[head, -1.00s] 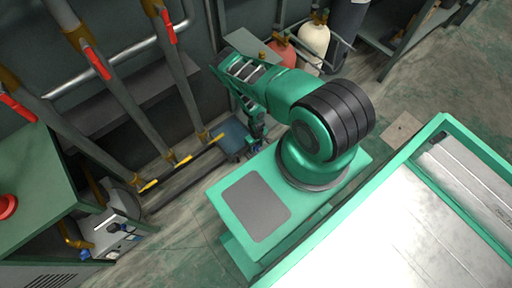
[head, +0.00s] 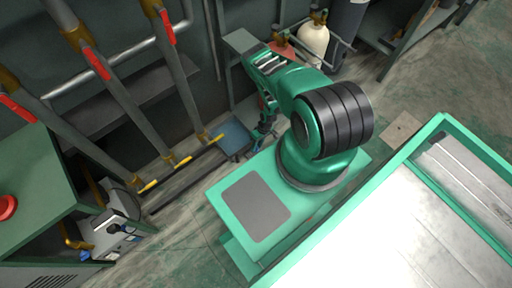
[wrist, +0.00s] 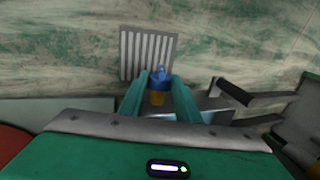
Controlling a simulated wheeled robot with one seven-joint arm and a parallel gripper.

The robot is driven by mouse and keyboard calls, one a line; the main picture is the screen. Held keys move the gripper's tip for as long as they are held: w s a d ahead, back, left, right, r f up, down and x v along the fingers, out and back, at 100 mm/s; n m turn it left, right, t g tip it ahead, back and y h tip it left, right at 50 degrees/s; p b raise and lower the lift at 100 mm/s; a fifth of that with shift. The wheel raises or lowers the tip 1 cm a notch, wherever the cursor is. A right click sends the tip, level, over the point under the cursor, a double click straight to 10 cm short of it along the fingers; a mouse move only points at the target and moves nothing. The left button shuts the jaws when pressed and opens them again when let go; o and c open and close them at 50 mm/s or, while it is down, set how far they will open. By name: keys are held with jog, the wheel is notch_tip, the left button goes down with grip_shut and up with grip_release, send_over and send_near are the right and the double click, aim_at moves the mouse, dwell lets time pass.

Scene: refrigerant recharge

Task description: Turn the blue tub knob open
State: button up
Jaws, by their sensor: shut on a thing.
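In the wrist view a small blue knob (wrist: 161,81) on a brass-yellow stem sits between the two teal fingers of my gripper (wrist: 160,86). The fingers are shut on it from both sides. The knob's lower part and what it is mounted on are largely hidden by the fingers and my wrist housing. In the head view my gripper (head: 264,132) points down, just right of a dark blue surface (head: 235,138) near the floor. The knob is too small to make out there, and its turned angle cannot be told.
A slotted grate (wrist: 147,53) lies beyond the knob. Dark bars (wrist: 252,97) stick out to the right. Grey pipes with yellow handles (head: 183,162) stand at left. A cream cylinder (head: 314,42) stands behind my arm. Open floor (head: 185,225) lies at lower left.

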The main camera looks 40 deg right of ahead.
jog(key=shift+d+y, duration=0.25)
jog(key=shift+y, duration=0.25)
jog(key=o, duration=1)
jog(key=shift+o, duration=0.2)
jog(key=v, duration=1)
jog(key=shift+d+r, duration=0.25)
jog(key=shift+r, duration=0.05)
